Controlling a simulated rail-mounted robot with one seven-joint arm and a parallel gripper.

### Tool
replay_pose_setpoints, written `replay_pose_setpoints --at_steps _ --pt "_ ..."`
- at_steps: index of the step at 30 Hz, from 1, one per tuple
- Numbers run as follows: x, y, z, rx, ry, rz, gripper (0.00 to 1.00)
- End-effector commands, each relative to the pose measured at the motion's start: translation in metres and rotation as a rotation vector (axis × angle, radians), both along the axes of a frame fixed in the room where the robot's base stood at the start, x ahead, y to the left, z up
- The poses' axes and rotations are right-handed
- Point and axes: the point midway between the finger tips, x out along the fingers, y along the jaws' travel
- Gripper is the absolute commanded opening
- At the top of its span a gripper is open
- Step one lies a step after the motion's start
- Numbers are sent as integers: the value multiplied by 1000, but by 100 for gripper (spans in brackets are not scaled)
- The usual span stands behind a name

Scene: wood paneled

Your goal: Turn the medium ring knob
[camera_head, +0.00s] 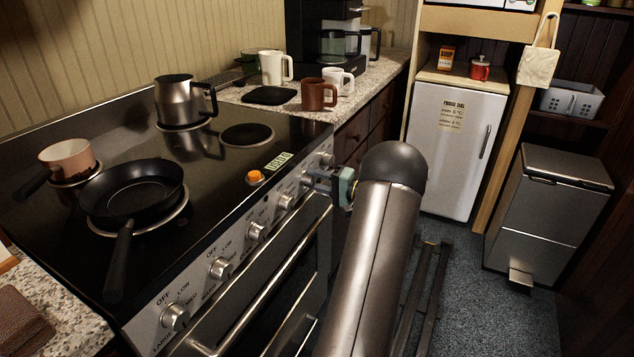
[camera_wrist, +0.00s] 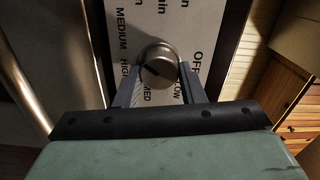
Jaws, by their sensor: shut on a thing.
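The medium ring knob (camera_wrist: 158,62) is a round metal knob in the wrist view, on a light panel with a MEDIUM label on its left. OFF, LOW, MED and HIGH are printed around it. A dark mark shows on the lower left of its face. My gripper (camera_wrist: 160,75) is shut on the knob, with one finger at each side. In the head view my gripper (camera_head: 330,181) is at the far right end of the stove's front panel. The held knob cannot be made out clearly there, as the gripper and arm cover that spot.
Several other knobs, one at the near end (camera_head: 175,317), line the stove front above the oven door handle (camera_head: 265,285). A black pan (camera_head: 133,190), a small pot (camera_head: 68,158) and a metal jug (camera_head: 178,101) stand on the hob. A white fridge (camera_head: 455,145) stands behind.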

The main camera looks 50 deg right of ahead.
Motion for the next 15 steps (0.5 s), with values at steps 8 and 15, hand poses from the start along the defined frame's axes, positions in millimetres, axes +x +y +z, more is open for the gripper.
replay_pose_setpoints --at_steps 8,15 --pt "-1 0 0 260 51 0 13" --pt "-1 0 -1 485 95 -1 13"
